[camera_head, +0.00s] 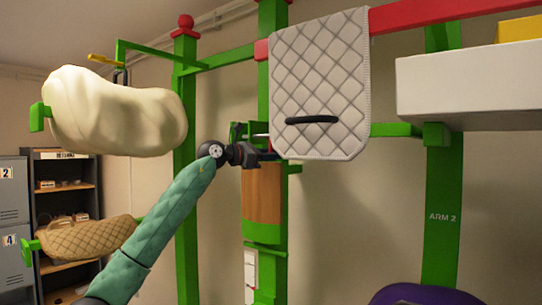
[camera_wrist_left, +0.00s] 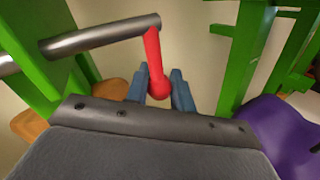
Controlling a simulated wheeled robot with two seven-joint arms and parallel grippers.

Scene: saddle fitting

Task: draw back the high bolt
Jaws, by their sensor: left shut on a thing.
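In the left wrist view the high bolt is a silver rod (camera_wrist_left: 100,37) with a red handle (camera_wrist_left: 156,60) that ends in a round knob. The rod lies across the upper left, in front of green frame parts. My left gripper (camera_wrist_left: 160,90) has its blue fingers on both sides of the red knob and is shut on it. In the head view my left gripper (camera_head: 266,153) is at the green post, just below a small green bracket (camera_head: 238,131) and left of the quilted pad. The fingertips and most of the bolt are hidden or too small there. My right gripper is not in view.
A grey quilted pad (camera_head: 322,85) hangs close to the right of the gripper. A cream padded roll (camera_head: 115,110) and a tan quilted saddle (camera_head: 85,238) are on the left. A white box (camera_head: 470,85) is at upper right, a purple saddle (camera_head: 425,295) at lower right.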

